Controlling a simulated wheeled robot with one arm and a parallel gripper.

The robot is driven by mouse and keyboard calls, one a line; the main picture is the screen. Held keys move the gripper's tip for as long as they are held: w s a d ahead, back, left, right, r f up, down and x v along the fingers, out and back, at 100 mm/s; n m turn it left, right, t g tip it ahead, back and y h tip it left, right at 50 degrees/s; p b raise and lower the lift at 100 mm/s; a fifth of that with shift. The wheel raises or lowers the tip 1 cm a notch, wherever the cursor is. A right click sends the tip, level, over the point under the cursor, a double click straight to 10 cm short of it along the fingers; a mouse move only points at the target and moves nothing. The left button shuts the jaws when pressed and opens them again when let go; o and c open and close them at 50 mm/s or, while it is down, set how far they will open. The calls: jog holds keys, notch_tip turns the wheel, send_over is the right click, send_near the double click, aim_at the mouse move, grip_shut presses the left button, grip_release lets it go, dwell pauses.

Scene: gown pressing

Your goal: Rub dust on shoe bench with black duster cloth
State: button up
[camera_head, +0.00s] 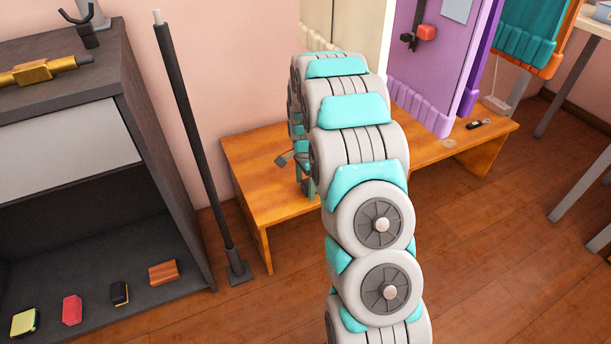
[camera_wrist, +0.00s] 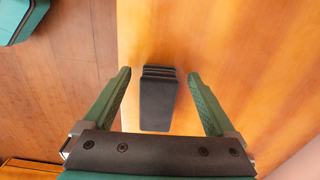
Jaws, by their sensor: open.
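The shoe bench (camera_head: 245,170) is a low orange wooden bench against the pink wall. Its top fills much of the wrist view (camera_wrist: 250,60). A folded black duster cloth (camera_wrist: 158,105) lies on it, between the fingers of my gripper (camera_wrist: 159,73). My gripper is open, with a gap on each side of the cloth. In the head view my arm hides the middle of the bench, most of my gripper and the cloth. A small pale brown patch, which looks like dust (camera_head: 449,143), is on the right part of the bench top.
A small dark object (camera_head: 478,124) lies near the patch. Purple (camera_head: 425,70) and cream (camera_head: 345,30) gowns hang over the bench. A dark pole (camera_head: 190,130) and a dark cabinet (camera_head: 150,130) with several small items stand at left. Floor in front is clear.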

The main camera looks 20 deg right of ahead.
jog(key=shift+f, duration=0.2)
jog(key=c, duration=1.4)
jog(key=o, duration=1)
jog(key=shift+r, duration=0.15)
jog(key=shift+r, duration=0.5)
jog(key=shift+c, duration=0.2)
grip_shut()
